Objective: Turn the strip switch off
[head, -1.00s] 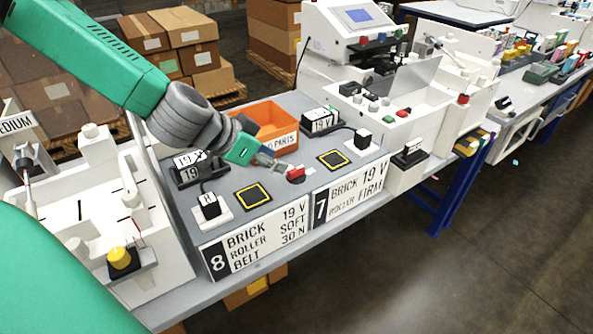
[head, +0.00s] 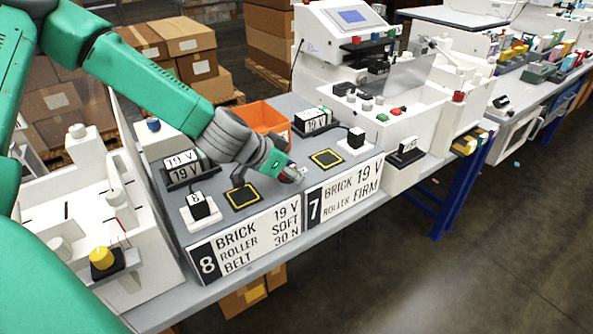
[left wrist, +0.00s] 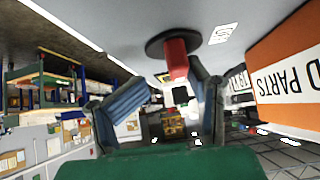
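The strip switch is a red rocker (left wrist: 177,58) on a round black base (left wrist: 160,43), set on the grey strip. It lies between the two black-and-yellow squares. In the head view a bit of red (head: 290,175) shows at my left gripper's tip, and the rest is hidden by the gripper. My left gripper (head: 286,171) is low over the strip at the switch. In the left wrist view its fingers (left wrist: 168,95) are spread, with the red rocker between and just beyond them. I cannot tell whether they touch it. My right gripper is not in view.
An orange parts bin (head: 265,117) stands just behind the gripper. Black 19 V bricks (head: 188,170) and white bases with black plugs (head: 200,207) flank the yellow-edged squares (head: 243,196). White label boards 8 (head: 250,240) and 7 (head: 343,186) line the front edge.

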